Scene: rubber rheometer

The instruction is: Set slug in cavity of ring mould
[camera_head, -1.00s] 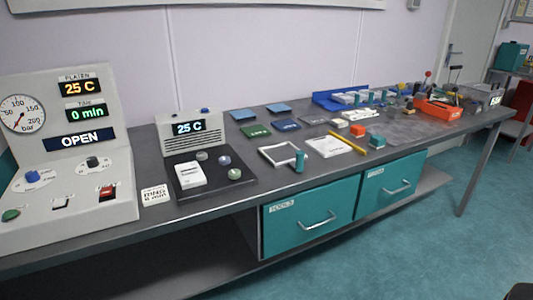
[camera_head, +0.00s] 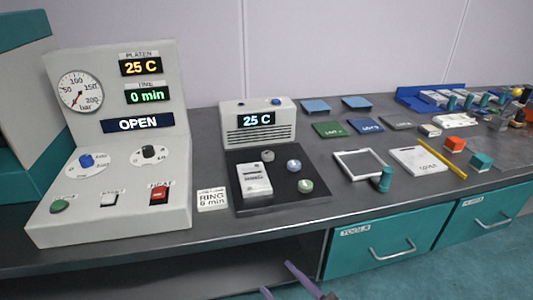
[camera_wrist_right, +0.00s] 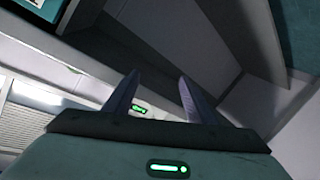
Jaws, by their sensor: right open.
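A pale square frame with a dark opening (camera_head: 360,165) lies flat on the bench. I cannot tell if it is the ring mould. A teal cylinder (camera_head: 385,179) stands at its front right corner. Small blocks, one orange (camera_head: 455,144) and one teal (camera_head: 481,161), sit to its right. Small round pieces, one blue-grey (camera_head: 293,165) and one green (camera_head: 306,185), lie on a dark plate (camera_head: 262,206). None can be confirmed as the slug. My right gripper (camera_head: 276,277) is open and empty, low in front of the bench. My left gripper is out of view.
A press panel (camera_head: 108,190) reading OPEN stands at left. A grey display box (camera_head: 259,136) and a RING card (camera_head: 212,199) stand beside the dark plate. A white slab (camera_head: 418,161) and yellow stick (camera_head: 442,158) lie right. Drawers (camera_head: 378,248) front the bench.

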